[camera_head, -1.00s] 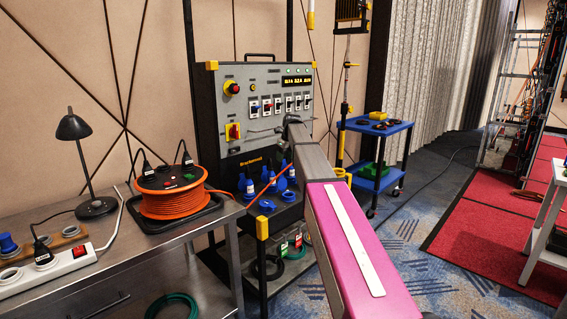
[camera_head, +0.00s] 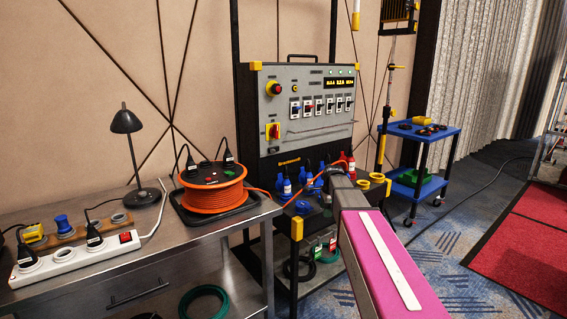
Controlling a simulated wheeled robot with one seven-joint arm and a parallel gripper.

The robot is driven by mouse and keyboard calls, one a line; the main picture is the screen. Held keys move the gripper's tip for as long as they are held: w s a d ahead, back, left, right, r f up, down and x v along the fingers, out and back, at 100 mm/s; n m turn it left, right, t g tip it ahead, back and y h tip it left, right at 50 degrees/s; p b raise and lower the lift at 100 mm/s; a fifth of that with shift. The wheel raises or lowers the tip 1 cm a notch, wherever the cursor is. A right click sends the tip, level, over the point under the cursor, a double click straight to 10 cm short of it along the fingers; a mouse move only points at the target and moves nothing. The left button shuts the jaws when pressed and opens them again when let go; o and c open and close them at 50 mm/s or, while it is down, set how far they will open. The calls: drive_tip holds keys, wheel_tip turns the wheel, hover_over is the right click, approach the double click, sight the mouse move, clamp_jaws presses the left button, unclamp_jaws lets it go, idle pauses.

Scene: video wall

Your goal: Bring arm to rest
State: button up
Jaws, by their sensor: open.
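My arm reaches from the bottom right up toward the power panel, with a magenta link (camera_head: 390,265) nearest and grey links beyond it. My gripper (camera_head: 322,183) is small at the far end of the arm, partly hidden by the wrist, in front of the connector shelf below the panel. It is open, and I see nothing held in it. The grey power panel (camera_head: 310,133) stands behind it with its switches and lit display. Blue connectors (camera_head: 286,187) and a red connector (camera_head: 351,163) stand close around the gripper.
An orange cable reel (camera_head: 212,190), a black lamp (camera_head: 133,150) and a white power strip (camera_head: 75,258) are on the metal bench (camera_head: 190,248) at left. A blue cart (camera_head: 440,133) stands right of the panel. Carpeted floor is open at right.

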drive_tip(key=s+f+n, duration=0.4)
drive_tip(key=s+n, duration=0.1)
drive_tip(key=s, duration=0.4)
drive_tip(key=s+f+n+g, duration=0.1)
drive_tip(key=s+f+n, duration=0.4)
drive_tip(key=s, duration=0.4)
drive_tip(key=s+f+n+h, duration=0.1)
drive_tip(key=s+f+n, duration=0.3)
drive_tip(key=s+n, duration=0.3)
drive_tip(key=shift+s+f, duration=0.3)
drive_tip(key=shift+s, duration=0.7)
